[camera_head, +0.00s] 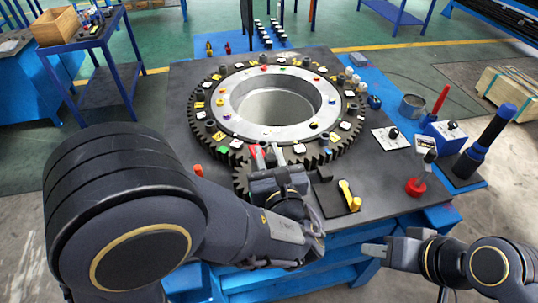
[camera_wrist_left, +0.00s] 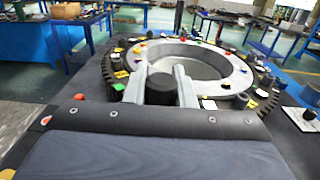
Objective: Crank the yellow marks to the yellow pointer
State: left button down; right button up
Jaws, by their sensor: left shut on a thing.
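A large dark ring gear (camera_head: 200,128) lies flat on the table, with several yellow marks (camera_head: 218,136) among its coloured and white tags. A small dark gear (camera_head: 240,178) meets its front edge, partly hidden by my left arm. My left gripper (camera_head: 268,155) is over the small gear. In the left wrist view its pale fingers stand on both sides of a black upright knob (camera_wrist_left: 160,88), shut on it. A yellow lever-like piece (camera_head: 349,195) stands on a dark plate at the right; I cannot tell whether it is the pointer. My right gripper (camera_head: 390,243) appears open and empty beyond the table's front edge.
A pale metal ring (camera_head: 235,122) sits inside the gear. Right of it are a switch plate (camera_head: 390,138), a red knob (camera_head: 416,187) and a tall dark blue-topped post (camera_head: 485,143).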

pick_arm(q)
jog(key=shift+s+a+y, duration=0.15)
jog(key=shift+a+y, duration=0.15)
jog(key=shift+a, duration=0.35)
dwell(0.8)
jog(key=c, duration=1.2)
grip_release()
jog(key=shift+d, duration=0.1)
jog(key=shift+s, duration=0.15)
jog(key=b+v, duration=0.1)
jog(key=v, duration=0.6)
jog(key=shift+s, duration=0.3)
